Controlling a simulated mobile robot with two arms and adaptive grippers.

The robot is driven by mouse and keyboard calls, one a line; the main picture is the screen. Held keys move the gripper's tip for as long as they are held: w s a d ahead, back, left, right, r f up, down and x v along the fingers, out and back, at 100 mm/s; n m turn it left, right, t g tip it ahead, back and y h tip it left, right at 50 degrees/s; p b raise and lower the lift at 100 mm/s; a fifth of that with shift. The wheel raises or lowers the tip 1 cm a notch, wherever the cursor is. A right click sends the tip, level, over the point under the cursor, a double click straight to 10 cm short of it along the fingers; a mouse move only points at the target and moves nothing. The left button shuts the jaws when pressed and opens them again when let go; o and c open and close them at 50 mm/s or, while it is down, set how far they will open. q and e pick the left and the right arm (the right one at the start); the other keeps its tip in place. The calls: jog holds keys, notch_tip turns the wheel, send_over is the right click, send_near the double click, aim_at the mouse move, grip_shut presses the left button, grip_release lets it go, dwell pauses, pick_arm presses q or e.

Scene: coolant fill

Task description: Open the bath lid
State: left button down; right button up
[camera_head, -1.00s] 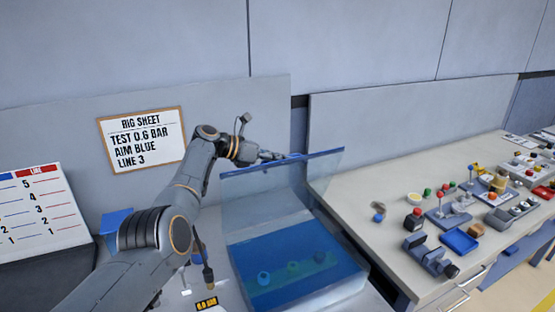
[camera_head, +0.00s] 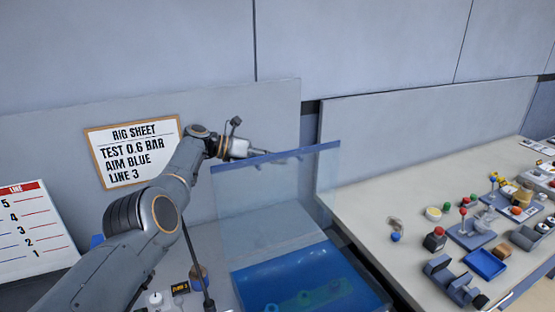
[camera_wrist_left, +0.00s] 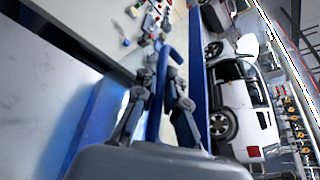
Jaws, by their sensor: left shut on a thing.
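The bath lid (camera_head: 270,200) is a clear panel with a blue top edge. In the head view it stands raised, close to upright, above the bath (camera_head: 300,280), which holds blue liquid. My left gripper (camera_head: 288,158) is at the lid's blue top edge, behind it as seen from the head. In the left wrist view my left gripper (camera_wrist_left: 160,82) has its fingers on both sides of a blue bar (camera_wrist_left: 168,55), the lid's edge, and is shut on it. Several small round things in the bath show faintly through the liquid. My right gripper is not in view.
A side bench (camera_head: 380,190) at the right carries several small parts and a blue tray (camera_head: 485,263). A rig sheet (camera_head: 133,150) hangs on the panel behind my left arm. A line chart (camera_head: 30,230) stands at the left. Small fittings stand left of the bath.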

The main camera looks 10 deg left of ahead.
pick_arm(q)
jog(key=shift+s+d+f, duration=0.1)
jog(key=shift+s+f, duration=0.05)
jog(key=c, duration=1.7)
grip_release()
jog(key=v, duration=1.2)
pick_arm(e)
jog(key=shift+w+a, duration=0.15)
pick_arm(q)
jog(key=shift+w, duration=0.25)
